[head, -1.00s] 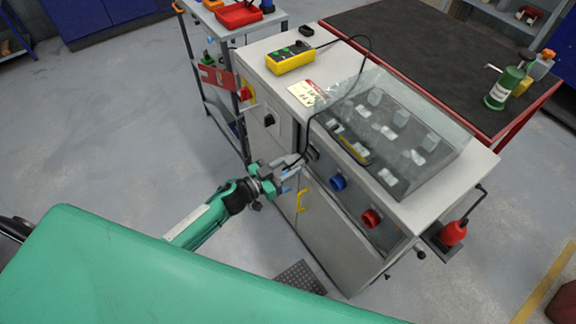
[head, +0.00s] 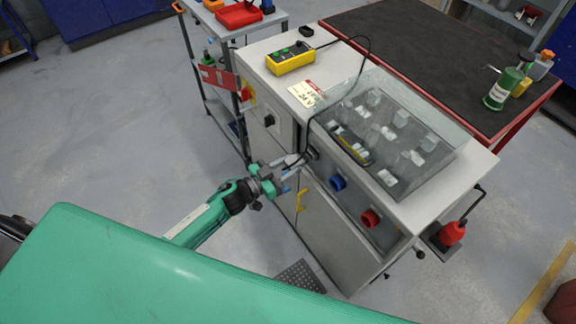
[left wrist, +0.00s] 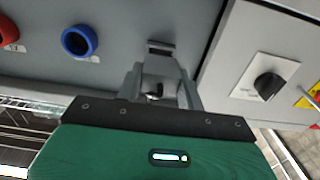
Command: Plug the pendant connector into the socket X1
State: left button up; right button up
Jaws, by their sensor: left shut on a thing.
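My left gripper (head: 287,166) is shut on the pendant connector (left wrist: 154,92), close in front of the cabinet's front panel. In the left wrist view the connector is a small grey and dark piece between the fingers, mostly hidden by them. The dark socket (head: 312,153), which looks like X1, is on the panel just beyond the fingertips; in the left wrist view its dark top edge (left wrist: 160,44) shows. I cannot tell whether connector and socket touch. A black cable runs from the yellow pendant (head: 290,58) on the cabinet top down to the gripper. My right gripper is not in view.
A blue socket (head: 338,183) and a red socket (head: 371,218) sit to the right on the panel. A black rotary switch (head: 269,120) and a red-yellow switch (head: 246,93) are to the left. A clear cover (head: 440,125) stands on top. The floor to the left is open.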

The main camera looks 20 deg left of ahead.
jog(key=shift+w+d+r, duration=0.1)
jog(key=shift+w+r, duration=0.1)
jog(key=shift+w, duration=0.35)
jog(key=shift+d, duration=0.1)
pick_arm(q)
jog(key=shift+w+d, duration=0.1)
jog(key=shift+w, duration=0.05)
jog(key=shift+w+d, duration=0.25)
jog(key=shift+w, duration=0.1)
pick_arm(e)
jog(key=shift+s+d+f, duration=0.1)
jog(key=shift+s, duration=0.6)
pick_arm(q)
jog(key=shift+d, duration=0.1)
jog(key=shift+w+d, duration=0.25)
jog(key=shift+w, duration=0.15)
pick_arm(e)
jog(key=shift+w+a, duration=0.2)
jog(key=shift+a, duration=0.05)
